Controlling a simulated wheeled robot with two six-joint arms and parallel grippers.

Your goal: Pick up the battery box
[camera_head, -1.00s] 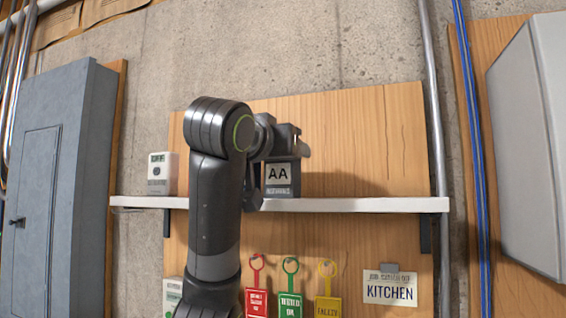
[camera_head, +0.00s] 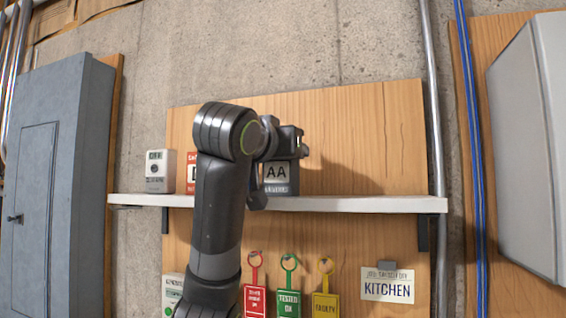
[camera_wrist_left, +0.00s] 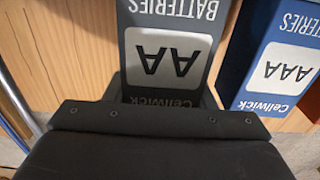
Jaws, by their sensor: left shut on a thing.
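The AA battery box (camera_head: 277,177) is dark grey with a white AA label. It is at the white shelf in the head view, and I cannot tell whether its base touches the shelf. My left gripper (camera_head: 288,158) is at the box's upper part and shut on it; the gripper hides part of the box. In the left wrist view the box (camera_wrist_left: 170,60) shows upside down, just beyond the gripper's dark body. My right gripper is not in view.
The shelf (camera_head: 370,204) is clear to the right. A red-and-white box (camera_head: 192,172) and a pale box (camera_head: 159,171) stand to the left. A blue AAA box (camera_wrist_left: 280,60) is close beside the held box in the wrist view. Coloured tags (camera_head: 289,301) hang below.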

